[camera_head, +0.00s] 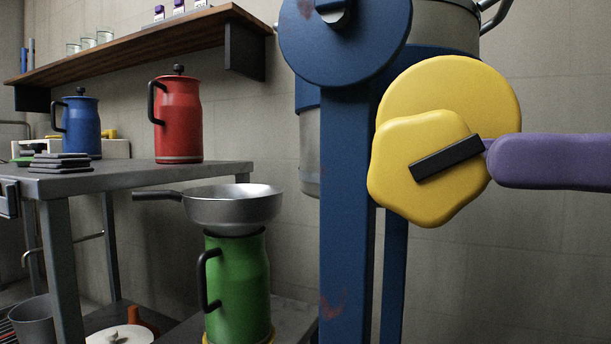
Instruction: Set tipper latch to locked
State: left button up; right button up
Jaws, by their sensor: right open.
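A yellow lobed knob (425,190) sits in front of a yellow round disc (440,85) on a blue upright frame (345,200). This looks like the tipper latch. A black bar (445,158) lies across the knob, tilted up to the right. A purple lever-like handle (555,161) runs from the bar's right end, nearly level, to the right picture edge. No locked or unlocked mark shows. I cannot make out either gripper, and no fingers touch the knob or the handle.
A large blue disc (345,40) and part of a metal tank (445,25) are above. At left, a grey table (120,176) holds a red jug (178,120) and a blue jug (80,125). A pan (232,207) rests on a green jug (238,285). Bare wall lies below the purple handle.

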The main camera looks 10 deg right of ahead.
aim_at(374, 155)
jog(key=x, duration=0.3)
jog(key=shift+w+a+r, duration=0.1)
jog(key=shift+w+a, duration=0.1)
jog(key=shift+w+a+r+p, duration=0.1)
jog(key=shift+w+a+p, duration=0.1)
jog(key=shift+p, duration=0.2)
jog(key=shift+p+x, duration=0.5)
jog(key=shift+x, duration=0.35)
jog(key=shift+w+a+r+p, duration=0.25)
jog(key=shift+a+p, duration=0.1)
jog(key=shift+p, duration=0.35)
jog(key=shift+w+a+f+p, duration=0.15)
jog(key=shift+a+f+p, duration=0.05)
jog(key=shift+a+p, duration=0.15)
jog(key=shift+w+a+f+p, duration=0.2)
jog(key=shift+a, duration=0.2)
jog(key=shift+c, duration=0.3)
